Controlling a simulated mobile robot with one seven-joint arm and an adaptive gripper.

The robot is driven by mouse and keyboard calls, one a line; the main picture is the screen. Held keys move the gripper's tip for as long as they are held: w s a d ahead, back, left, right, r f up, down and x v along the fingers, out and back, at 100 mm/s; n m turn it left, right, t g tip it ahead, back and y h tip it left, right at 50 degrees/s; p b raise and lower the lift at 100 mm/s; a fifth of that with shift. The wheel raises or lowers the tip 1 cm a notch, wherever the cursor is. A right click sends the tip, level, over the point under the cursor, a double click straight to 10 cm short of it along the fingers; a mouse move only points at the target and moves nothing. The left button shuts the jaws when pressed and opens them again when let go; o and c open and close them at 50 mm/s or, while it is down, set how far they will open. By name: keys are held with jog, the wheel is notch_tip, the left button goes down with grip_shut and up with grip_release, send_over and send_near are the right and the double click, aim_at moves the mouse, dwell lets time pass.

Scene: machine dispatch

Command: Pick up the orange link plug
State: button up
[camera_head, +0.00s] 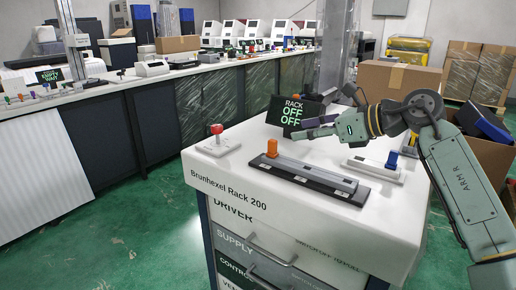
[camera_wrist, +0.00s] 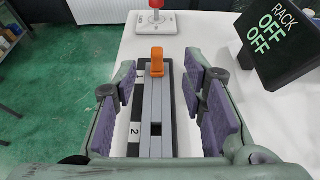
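The orange link plug (camera_head: 272,148) stands upright at the left end of a grey rack strip with a dark base (camera_head: 318,176), on the white cabinet top. In the wrist view the plug (camera_wrist: 157,61) is at the far end of the strip (camera_wrist: 155,115), between my finger pads in the picture. My gripper (camera_head: 304,128) is open and empty, above the cabinet top; it also shows open in the wrist view (camera_wrist: 160,75). The plug is apart from both purple pads. Numbered positions 1 and 2 show beside the strip; a dark slot is near 2.
A red knob on a white plate (camera_head: 216,137) stands left of the strip. A dark display reading RACK OFF OFF (camera_head: 292,114) stands behind. A blue plug on a white base (camera_head: 391,160) is to the right. A cardboard box (camera_head: 395,78) is behind my arm.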

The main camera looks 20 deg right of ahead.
aim_at(273, 140)
jog(key=x, duration=0.5)
jog(key=shift+s+d+f+p, duration=0.1)
jog(key=shift+f+p, duration=0.05)
jog(key=shift+p, duration=0.15)
jog(key=shift+s+f+p+x, duration=0.15)
jog(key=shift+p+x, duration=0.2)
jog(key=shift+x, duration=1.05)
jog(key=shift+s+f+p+x, duration=0.15)
jog(key=shift+p+x, duration=0.15)
jog(key=shift+x, duration=1.05)
jog(key=shift+c, duration=0.3)
grip_shut()
